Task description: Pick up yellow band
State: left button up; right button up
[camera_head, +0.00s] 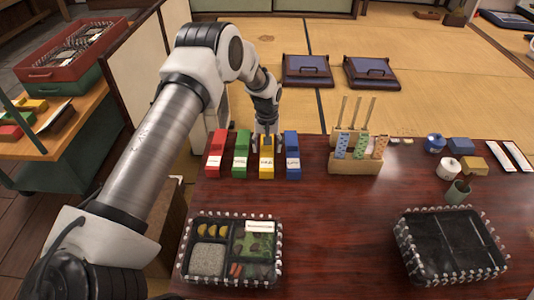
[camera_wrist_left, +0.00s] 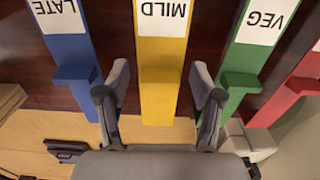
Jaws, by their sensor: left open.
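The yellow band (camera_head: 266,170) stands in a row of coloured bands at the table's far left, between the green and blue ones. In the left wrist view the yellow band (camera_wrist_left: 163,75) carries a white label reading MILD, upside down. My left gripper (camera_head: 266,142) is over the far end of the yellow band. In the left wrist view my left gripper (camera_wrist_left: 160,88) is open, with one finger on each side of the band and gaps between. Whether the fingers are level with it I cannot tell. My right gripper is not in view.
The blue band (camera_wrist_left: 69,45), green band (camera_wrist_left: 245,60) and red band (camera_head: 216,160) stand close by. A wooden holder (camera_head: 352,166) with sticks is to the right. A filled bento box (camera_head: 186,245) and a black box (camera_head: 410,250) sit nearer. The table's middle is clear.

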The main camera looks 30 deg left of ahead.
pick_arm(q)
jog(key=shift+r, duration=0.1)
jog(key=c, duration=0.7)
jog(key=shift+r, duration=0.15)
